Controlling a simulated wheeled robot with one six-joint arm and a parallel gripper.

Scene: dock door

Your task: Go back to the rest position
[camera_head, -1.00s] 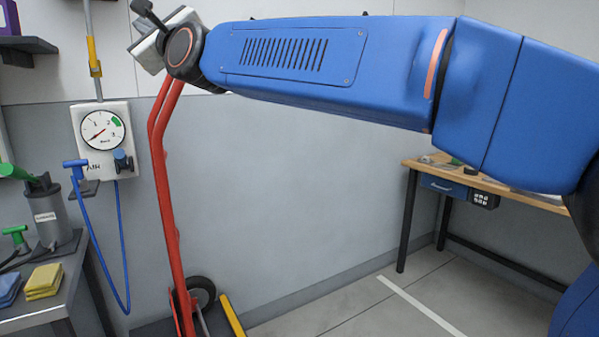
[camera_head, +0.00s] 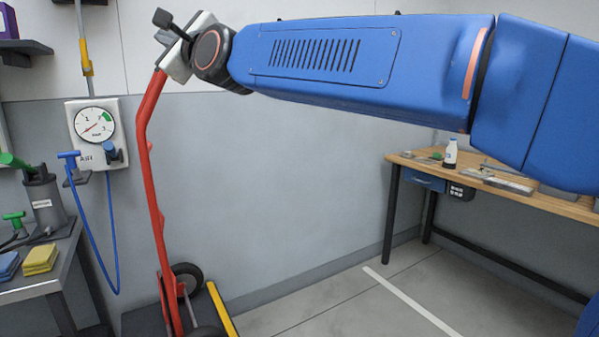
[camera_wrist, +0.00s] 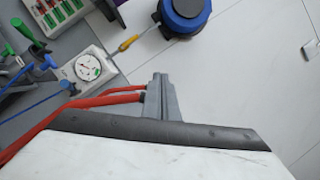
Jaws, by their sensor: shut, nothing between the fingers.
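My blue arm crosses the top of the head view from the right, and its dark wrist ends at upper left. In that view a pale part of the arm's end stands at the top of a red hand truck (camera_head: 152,190), overlapping it in the picture. My gripper (camera_wrist: 159,78) shows in the wrist view as grey fingers held together, with nothing between them. The hand truck's red tubes (camera_wrist: 70,108) pass beside it in that view; I cannot tell whether they touch.
A pressure gauge (camera_head: 95,123) with a blue hose hangs on the left wall. A grey table (camera_head: 30,289) with yellow and blue cloths stands below. A wooden workbench (camera_head: 540,203) with a white bottle (camera_head: 450,154) is at right.

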